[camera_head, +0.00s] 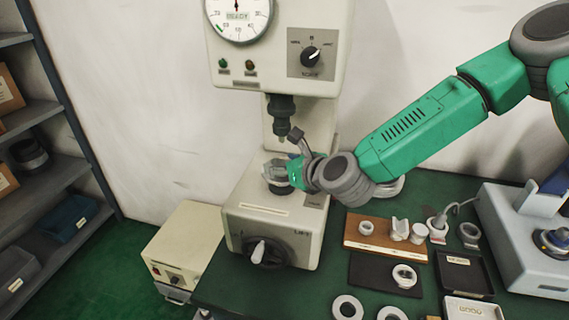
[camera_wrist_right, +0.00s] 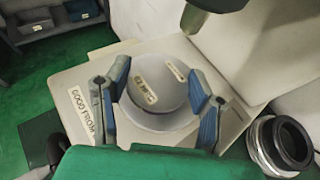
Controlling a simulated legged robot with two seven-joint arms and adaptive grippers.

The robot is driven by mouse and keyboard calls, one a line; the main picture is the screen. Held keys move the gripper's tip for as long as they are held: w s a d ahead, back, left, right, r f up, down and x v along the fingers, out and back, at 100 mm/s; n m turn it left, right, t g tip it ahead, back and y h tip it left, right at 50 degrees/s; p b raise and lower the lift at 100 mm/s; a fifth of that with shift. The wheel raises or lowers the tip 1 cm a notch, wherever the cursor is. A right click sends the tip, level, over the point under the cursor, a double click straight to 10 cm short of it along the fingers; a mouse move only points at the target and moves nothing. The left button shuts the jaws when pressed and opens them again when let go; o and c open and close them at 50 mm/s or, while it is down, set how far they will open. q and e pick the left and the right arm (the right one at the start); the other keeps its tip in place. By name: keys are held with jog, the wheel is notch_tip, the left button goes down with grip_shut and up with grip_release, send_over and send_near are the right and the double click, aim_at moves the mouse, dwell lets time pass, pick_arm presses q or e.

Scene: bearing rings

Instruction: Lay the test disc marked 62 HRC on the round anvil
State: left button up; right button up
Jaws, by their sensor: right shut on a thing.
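The tester's round anvil (camera_head: 278,188) sits under the dark indenter (camera_head: 283,118) on the cream hardness tester (camera_head: 275,208), mostly hidden. My right gripper (camera_head: 277,172) reaches in from the right over the anvil. In the right wrist view its two blue-grey fingers (camera_wrist_right: 160,95) are on either side of a round grey disc (camera_wrist_right: 158,112), shut on it. My left gripper is out of view.
The indenter tip (camera_wrist_right: 212,6) hangs close above the disc in the wrist view. Right of the tester are a wooden board (camera_head: 385,240) with several small parts, a dark mat (camera_head: 375,275) and a black tray (camera_head: 463,275). A grey machine (camera_head: 505,240) stands further right.

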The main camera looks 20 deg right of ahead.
jog(key=shift+f, duration=0.1)
jog(key=shift+d+f+b, duration=0.2)
jog(key=shift+f+b, duration=0.15)
jog(key=shift+b, duration=0.15)
jog(key=o, duration=1.5)
jog(key=shift+d, duration=0.15)
jog(key=shift+a, duration=0.2)
